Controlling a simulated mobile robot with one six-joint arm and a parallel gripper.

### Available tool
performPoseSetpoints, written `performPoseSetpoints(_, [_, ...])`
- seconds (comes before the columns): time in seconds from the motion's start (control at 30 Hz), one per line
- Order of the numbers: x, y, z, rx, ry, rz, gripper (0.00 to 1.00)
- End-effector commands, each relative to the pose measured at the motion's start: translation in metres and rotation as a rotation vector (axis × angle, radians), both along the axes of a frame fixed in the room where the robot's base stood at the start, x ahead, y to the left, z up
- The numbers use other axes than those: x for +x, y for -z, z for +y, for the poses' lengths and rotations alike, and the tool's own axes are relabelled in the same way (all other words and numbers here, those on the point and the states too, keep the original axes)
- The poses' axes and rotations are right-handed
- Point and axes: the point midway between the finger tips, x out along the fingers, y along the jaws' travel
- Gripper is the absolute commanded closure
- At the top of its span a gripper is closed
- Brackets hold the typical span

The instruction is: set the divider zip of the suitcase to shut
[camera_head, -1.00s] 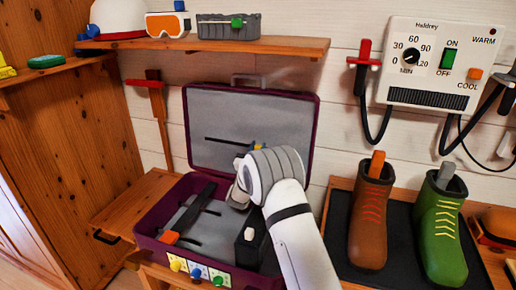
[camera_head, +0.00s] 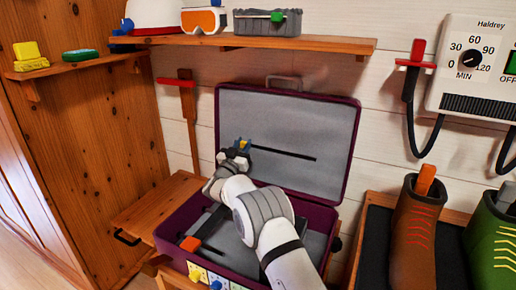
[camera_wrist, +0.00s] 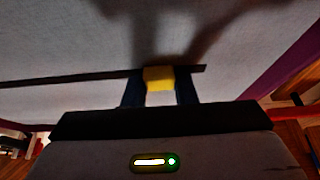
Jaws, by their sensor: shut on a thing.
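The purple suitcase (camera_head: 262,265) stands open with its grey-lined lid (camera_head: 310,120) upright at the back. A dark straight zip track (camera_head: 290,155) runs across the lid lining. My gripper (camera_head: 242,146) is at the left part of this track in the head view. In the wrist view its two dark fingers (camera_wrist: 158,90) are closed on a yellow zip pull (camera_wrist: 158,77). The pull sits on the track, near the end that shows on the right in the wrist view. In the head view my gripper mostly hides the pull.
My arm crosses over the suitcase base, which holds dark items, one with an orange end (camera_head: 190,244). A wooden shelf (camera_head: 340,46) with goggles (camera_head: 203,20) and a grey box (camera_head: 267,23) hangs above the lid. Boots (camera_head: 414,235) stand at the right.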

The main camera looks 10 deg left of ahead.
Motion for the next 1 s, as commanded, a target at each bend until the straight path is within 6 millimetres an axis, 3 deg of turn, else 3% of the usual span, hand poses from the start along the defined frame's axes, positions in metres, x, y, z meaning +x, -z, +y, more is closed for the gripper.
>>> performPoseSetpoints(0.2, [0.002, 0.001, 0.023, -0.001, -0.008, 0.002, 1.0])
performPoseSetpoints(0.67, [0.003, 0.0, 0.028, -0.002, -0.011, 0.001, 1.0])
performPoseSetpoints(0.7, [0.003, 0.0, 0.028, -0.002, -0.011, 0.001, 0.72])
performPoseSetpoints(0.93, [0.004, 0.0, 0.026, -0.001, -0.008, 0.0, 0.53])
performPoseSetpoints(1.0, [0.004, 0.0, 0.026, 0.0, -0.007, 0.001, 0.53])
